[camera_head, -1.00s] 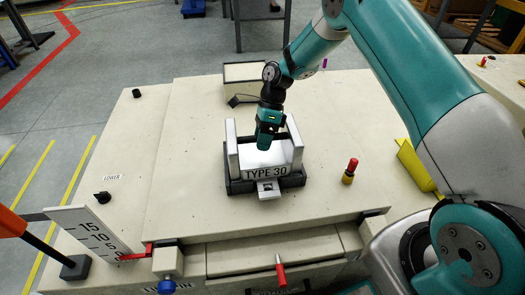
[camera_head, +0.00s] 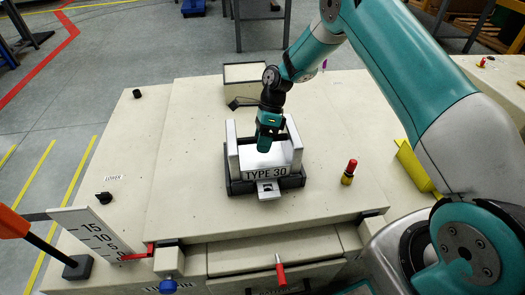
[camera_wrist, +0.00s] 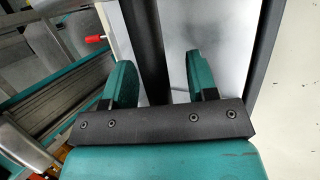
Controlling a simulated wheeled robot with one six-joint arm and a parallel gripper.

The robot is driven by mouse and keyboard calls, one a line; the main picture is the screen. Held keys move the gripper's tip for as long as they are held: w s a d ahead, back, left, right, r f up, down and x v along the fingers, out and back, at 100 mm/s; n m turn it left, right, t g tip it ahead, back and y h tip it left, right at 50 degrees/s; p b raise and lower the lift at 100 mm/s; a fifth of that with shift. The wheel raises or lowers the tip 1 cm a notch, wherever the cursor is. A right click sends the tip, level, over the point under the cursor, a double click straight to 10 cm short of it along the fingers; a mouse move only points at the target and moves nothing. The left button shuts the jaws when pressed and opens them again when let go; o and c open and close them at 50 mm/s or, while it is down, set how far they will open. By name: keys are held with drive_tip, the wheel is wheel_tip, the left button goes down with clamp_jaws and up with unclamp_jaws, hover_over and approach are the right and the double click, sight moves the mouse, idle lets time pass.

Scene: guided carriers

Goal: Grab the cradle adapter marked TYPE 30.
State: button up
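The cradle adapter marked TYPE 30 (camera_head: 266,172) is a pale block with raised side walls, sitting on a dark base on the beige bench top. Its label faces the front in the head view. My gripper (camera_head: 264,145) points down over the middle of the adapter, between its side walls. In the wrist view my gripper (camera_wrist: 160,80) has its two teal fingers apart. A dark strip and a pale surface (camera_wrist: 188,35) of the adapter show between and beyond them. I cannot tell whether a finger touches the adapter.
A red-topped yellow and black peg (camera_head: 349,171) stands right of the adapter. A beige box (camera_head: 245,82) is behind it. A scale plate (camera_head: 90,235) with a red pointer stands front left. A yellow holder (camera_head: 415,165) is at the right.

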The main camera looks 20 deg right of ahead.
clamp_jaws()
drive_tip(key=shift+w, duration=0.1)
idle(1.2)
